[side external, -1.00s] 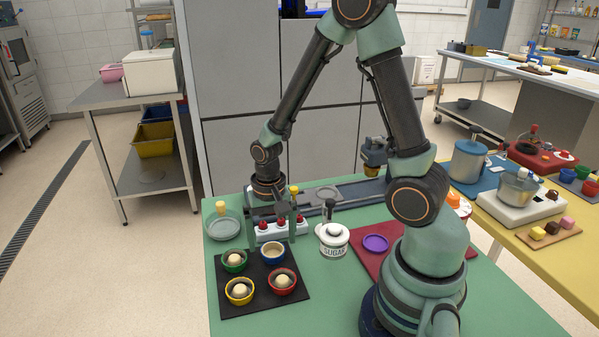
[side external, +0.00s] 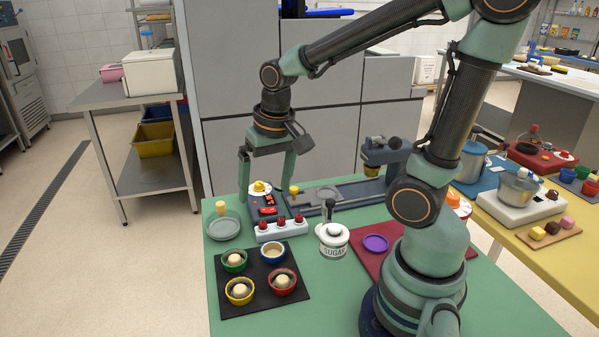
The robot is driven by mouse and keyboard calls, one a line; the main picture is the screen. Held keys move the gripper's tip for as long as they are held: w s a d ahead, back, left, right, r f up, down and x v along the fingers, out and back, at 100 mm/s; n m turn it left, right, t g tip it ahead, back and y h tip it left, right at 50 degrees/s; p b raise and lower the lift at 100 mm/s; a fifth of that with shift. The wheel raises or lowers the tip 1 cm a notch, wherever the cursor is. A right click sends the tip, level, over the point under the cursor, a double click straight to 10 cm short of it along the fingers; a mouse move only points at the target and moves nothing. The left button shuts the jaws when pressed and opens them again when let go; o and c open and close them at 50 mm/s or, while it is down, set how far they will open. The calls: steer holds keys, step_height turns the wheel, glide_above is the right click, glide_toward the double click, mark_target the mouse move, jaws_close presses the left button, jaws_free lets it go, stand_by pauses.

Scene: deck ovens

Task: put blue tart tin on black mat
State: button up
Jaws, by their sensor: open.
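The blue tart tin (side external: 272,253) sits upright on the black mat (side external: 260,280), at its back right. Green (side external: 234,261), yellow (side external: 239,292) and red (side external: 282,283) tins share the mat, each holding a pale ball. My gripper (side external: 266,193) is open and empty, fingers pointing down, above and behind the mat and apart from the blue tin.
A strip with red knobs (side external: 281,230) and a scale-like device (side external: 267,206) stand behind the mat. A sugar jar (side external: 333,240) is to the right, near a purple lid (side external: 375,243) on a red mat (side external: 368,262). A grey-green dish (side external: 223,226) is at left.

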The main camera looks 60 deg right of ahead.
step_height(320, 180, up, 6)
steer(key=s+a+n+t, duration=0.2)
steer(key=n+t, duration=0.1)
steer(key=n, duration=0.2)
steer(key=shift+s+a+r+n, duration=0.2)
steer(key=shift+s+a+n, duration=0.05)
steer(key=shift+a+n, duration=0.05)
